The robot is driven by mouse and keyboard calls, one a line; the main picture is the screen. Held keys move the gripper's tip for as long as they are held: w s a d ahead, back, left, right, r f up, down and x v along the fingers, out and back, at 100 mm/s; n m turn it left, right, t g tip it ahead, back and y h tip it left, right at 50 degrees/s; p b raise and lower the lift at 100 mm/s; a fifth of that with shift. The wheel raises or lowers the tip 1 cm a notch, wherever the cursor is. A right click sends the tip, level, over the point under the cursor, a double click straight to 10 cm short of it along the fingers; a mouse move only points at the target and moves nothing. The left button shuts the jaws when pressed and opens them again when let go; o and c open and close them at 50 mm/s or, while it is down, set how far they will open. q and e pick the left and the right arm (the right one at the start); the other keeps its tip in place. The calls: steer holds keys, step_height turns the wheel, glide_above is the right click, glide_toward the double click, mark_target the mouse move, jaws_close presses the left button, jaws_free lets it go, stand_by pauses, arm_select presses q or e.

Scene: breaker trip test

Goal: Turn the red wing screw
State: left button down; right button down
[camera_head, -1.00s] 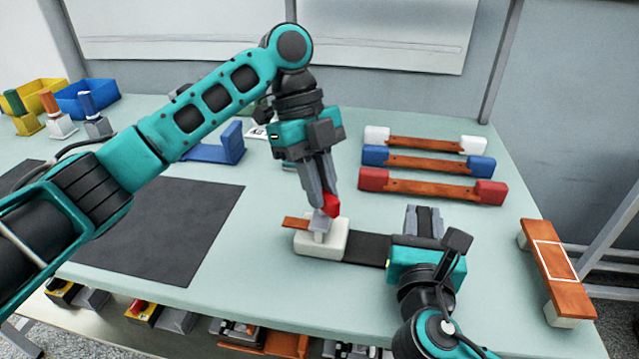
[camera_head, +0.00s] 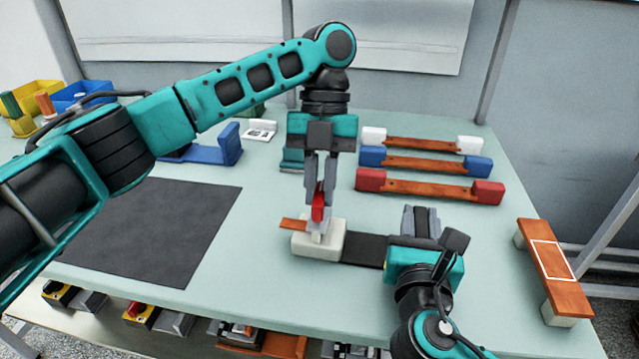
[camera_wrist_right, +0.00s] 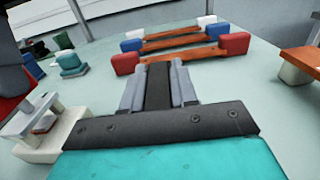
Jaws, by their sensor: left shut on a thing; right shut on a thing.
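The red wing screw (camera_head: 318,208) stands above a white block (camera_head: 318,243) with a grey-white post and a copper-coloured strip (camera_head: 293,225). My left gripper (camera_head: 320,195) points down from above and is shut on the red wing screw, its fingers on either side. The white block also shows at the lower left of the right wrist view (camera_wrist_right: 40,150). My right gripper (camera_head: 421,222) is low at the block's right and is shut on a dark piece (camera_wrist_right: 157,88) between its fingers. How that piece joins the block is not clear.
A black flat plate (camera_head: 364,250) lies between the white block and my right gripper. White, blue (camera_head: 372,156) and red-ended copper bars lie behind. A copper bar on white feet (camera_head: 556,270) stands at the right edge. A dark mat (camera_head: 150,230) lies left.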

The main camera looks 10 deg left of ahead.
arm_select(q)
steer(key=shift+f+m, duration=0.2)
steer(key=shift+m, duration=0.2)
arm_select(e)
steer(key=shift+r, duration=0.15)
arm_select(q)
steer(key=c, duration=1.1)
jaws_free()
steer(key=shift+w, duration=0.1)
steer(key=shift+r, duration=0.1)
steer(key=shift+d+v, duration=0.2)
steer(key=shift+v, duration=5.8)
arm_select(e)
steer(key=c, duration=0.8)
jaws_free()
